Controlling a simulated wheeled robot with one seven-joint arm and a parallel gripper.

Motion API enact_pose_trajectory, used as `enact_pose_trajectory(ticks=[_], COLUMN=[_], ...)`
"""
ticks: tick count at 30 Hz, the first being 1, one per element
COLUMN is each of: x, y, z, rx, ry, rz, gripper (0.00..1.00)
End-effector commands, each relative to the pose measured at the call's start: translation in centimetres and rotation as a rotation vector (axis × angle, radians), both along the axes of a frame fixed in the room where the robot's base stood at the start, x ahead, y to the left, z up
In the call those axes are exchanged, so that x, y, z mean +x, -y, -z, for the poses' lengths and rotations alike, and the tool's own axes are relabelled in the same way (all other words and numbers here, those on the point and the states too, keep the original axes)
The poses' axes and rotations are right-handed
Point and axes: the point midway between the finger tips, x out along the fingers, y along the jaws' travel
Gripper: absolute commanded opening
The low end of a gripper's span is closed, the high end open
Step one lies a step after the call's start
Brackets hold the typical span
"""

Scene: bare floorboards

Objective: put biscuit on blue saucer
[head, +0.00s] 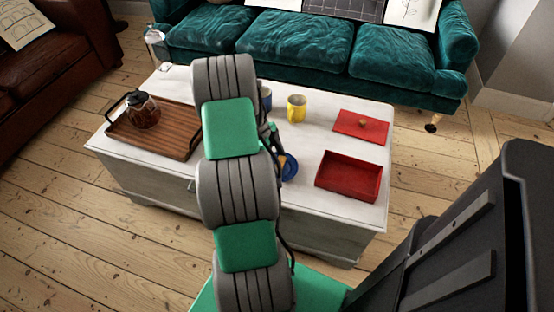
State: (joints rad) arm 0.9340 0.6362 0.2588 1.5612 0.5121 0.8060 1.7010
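A blue saucer (290,168) lies on the white table, partly hidden behind my arm. A small tan patch (282,160) shows at its left edge, beside my gripper. It may be the biscuit, but it is too small to be sure, and I cannot tell whether it is held or lying on the saucer. My gripper (275,150) is over or beside the saucer's left side, mostly hidden by my arm. Its fingers are too hidden to tell open from shut.
The white table (310,215) also bears a red open box (348,182), a flat red piece with a knob (350,127), a yellow mug (297,108), a blue mug (266,98) and a wooden tray (175,135) with a glass coffee pot (143,112). A teal sofa (300,42) stands behind.

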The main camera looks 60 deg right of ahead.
Motion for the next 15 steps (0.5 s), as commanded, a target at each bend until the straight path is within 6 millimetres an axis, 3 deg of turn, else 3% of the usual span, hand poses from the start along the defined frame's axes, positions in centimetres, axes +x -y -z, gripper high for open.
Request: enact_pose_trajectory(ticks=[13, 14, 15], x=[0.0, 0.0, -0.1], y=[0.0, -0.1, -0.1], z=[1.3, 1.3, 1.4], rx=[0.000, 0.002, 0.002], ry=[0.000, 0.000, 0.000], rz=[-0.001, -0.001, -0.001], gripper=[0.29, 0.69, 0.72])
